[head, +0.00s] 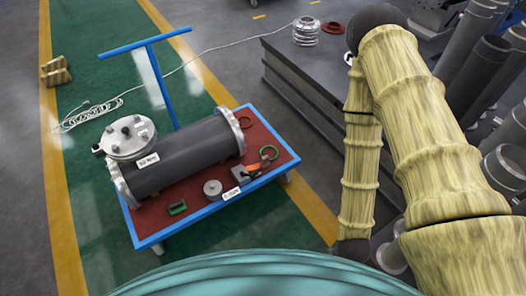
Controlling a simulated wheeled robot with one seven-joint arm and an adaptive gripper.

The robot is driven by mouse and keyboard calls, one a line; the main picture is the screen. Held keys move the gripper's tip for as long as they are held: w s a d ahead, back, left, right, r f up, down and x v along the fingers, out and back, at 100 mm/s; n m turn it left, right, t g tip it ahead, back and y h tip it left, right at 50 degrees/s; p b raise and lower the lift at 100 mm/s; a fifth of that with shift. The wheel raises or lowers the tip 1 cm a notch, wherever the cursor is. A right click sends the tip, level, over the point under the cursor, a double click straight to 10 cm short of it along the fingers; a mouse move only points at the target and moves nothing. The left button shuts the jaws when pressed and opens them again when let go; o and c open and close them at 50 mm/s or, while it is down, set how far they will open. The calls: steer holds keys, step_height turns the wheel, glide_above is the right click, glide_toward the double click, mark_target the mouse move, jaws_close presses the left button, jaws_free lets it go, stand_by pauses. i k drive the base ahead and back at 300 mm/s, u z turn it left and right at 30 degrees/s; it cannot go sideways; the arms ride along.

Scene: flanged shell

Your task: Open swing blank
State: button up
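A dark grey flanged shell (185,155) lies on a cart's red top, with a light grey metal flange at each end. A round metal cover (130,137) with several bolts sits at the upper left of the shell, by its left end; I take it to be the swing blank. It looks shut, but its hinge and seam are too small to tell. A white label (147,160) is below it, too small to read for sure. My arm is folded at the right, well apart from the cart. My gripper is not visible.
The blue-edged cart (198,213) has a blue T-handle (147,45). A white cable (92,116) crosses the floor behind. Pipes (477,75) crowd the right.

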mark_target(126, 133)
steer(key=u, duration=0.65)
steer(key=i, duration=0.15)
steer(key=u, duration=0.65)
